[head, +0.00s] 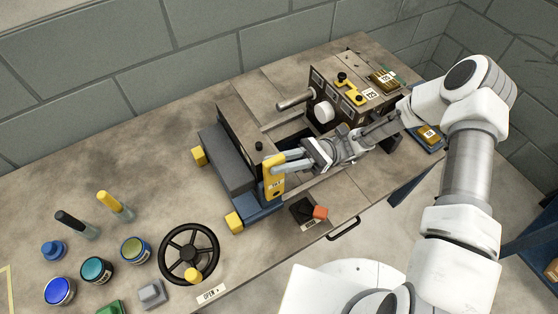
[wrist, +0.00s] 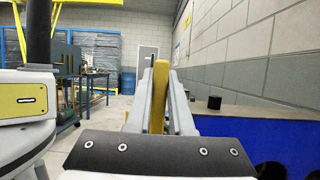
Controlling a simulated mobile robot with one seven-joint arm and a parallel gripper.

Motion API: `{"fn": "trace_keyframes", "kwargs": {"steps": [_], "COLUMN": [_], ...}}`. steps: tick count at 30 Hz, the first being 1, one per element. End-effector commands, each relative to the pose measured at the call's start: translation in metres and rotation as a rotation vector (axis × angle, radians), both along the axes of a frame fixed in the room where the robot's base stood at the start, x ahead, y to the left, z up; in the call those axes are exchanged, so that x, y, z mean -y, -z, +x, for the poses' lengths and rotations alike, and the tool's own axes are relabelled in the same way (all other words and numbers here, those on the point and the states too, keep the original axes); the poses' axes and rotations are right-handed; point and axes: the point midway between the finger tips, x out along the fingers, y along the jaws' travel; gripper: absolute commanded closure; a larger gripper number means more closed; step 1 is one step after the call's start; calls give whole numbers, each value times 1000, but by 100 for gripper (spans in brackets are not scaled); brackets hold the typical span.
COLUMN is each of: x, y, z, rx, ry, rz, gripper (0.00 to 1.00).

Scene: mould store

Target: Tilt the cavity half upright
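The mould half that I take for the cavity half (head: 243,133) is a dark block with a tan top edge, on a blue base at the middle of the bench. I cannot tell its exact tilt. A yellow bar handle (head: 274,178) with a small label stands at its front right corner. My gripper (head: 281,163) reaches in from the right, with its fingers at the upper part of this bar. In the wrist view the yellow bar (wrist: 159,95) lies between the two fingers, which press close on both sides. The fingertips' far ends are partly hidden.
The opposite mould half (head: 325,108), with a white round core and a grey pin, stands to the right. A black handwheel (head: 189,254) is at the front left. Several pots and handled tools stand at the left. An orange-tipped black item (head: 308,212) lies near the front edge.

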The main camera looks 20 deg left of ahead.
Motion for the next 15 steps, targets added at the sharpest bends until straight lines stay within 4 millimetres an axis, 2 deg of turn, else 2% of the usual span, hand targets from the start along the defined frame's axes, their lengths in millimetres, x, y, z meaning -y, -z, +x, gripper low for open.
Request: {"fn": "trace_keyframes", "kwargs": {"steps": [1, 5, 6, 15], "x": [2, 1, 1, 1], "y": [0, 0, 1, -1], "z": [3, 2, 2, 1], "rx": [1, 1, 1, 1], "ry": [6, 4, 4, 2], "rz": [0, -1, 0, -1], "gripper": [76, 53, 50, 50]}}
